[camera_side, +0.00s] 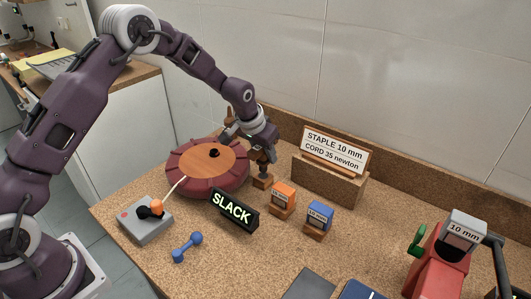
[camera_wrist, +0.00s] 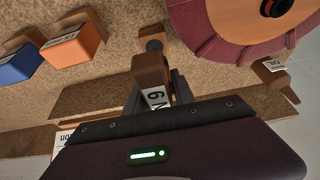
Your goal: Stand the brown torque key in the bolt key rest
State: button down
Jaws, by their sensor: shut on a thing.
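My gripper (camera_wrist: 165,85) is shut on the brown torque key (camera_wrist: 149,70), whose handle has a white label reading "6 N". The key points down, its grey lower end toward a small wooden block (camera_wrist: 150,31), which looks like the bolt key rest. In the side view this block (camera_side: 262,182) stands on the bench directly below my gripper (camera_side: 262,160), right of the round table-like seat. The key's lower end is at or just above the block; I cannot tell whether it is in it. The fingers hide much of the key in the side view.
The red-brown round seat (camera_side: 188,183) is close left of the gripper. An orange box (camera_side: 283,196) and a blue box (camera_side: 319,215) stand to the right. A sign holder (camera_side: 325,182) is behind.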

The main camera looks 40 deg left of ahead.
aim_at(258, 147)
jog(key=shift+f, duration=0.3)
jog(key=shift+f, duration=1.6)
jog(key=c, duration=1)
grip_release()
jog(key=shift+o, duration=0.2)
jog(key=v, duration=1.2)
jog(key=shift+r, duration=0.15)
jog(key=s+r, duration=1)
jog(key=r, duration=0.1)
jog(key=s+r, duration=0.2)
jog(key=s, duration=1.1)
jog(key=s+d+r+t, duration=0.1)
jog(key=s+r, duration=0.1)
jog(key=s, duration=1)
jog(key=shift+s, duration=0.4)
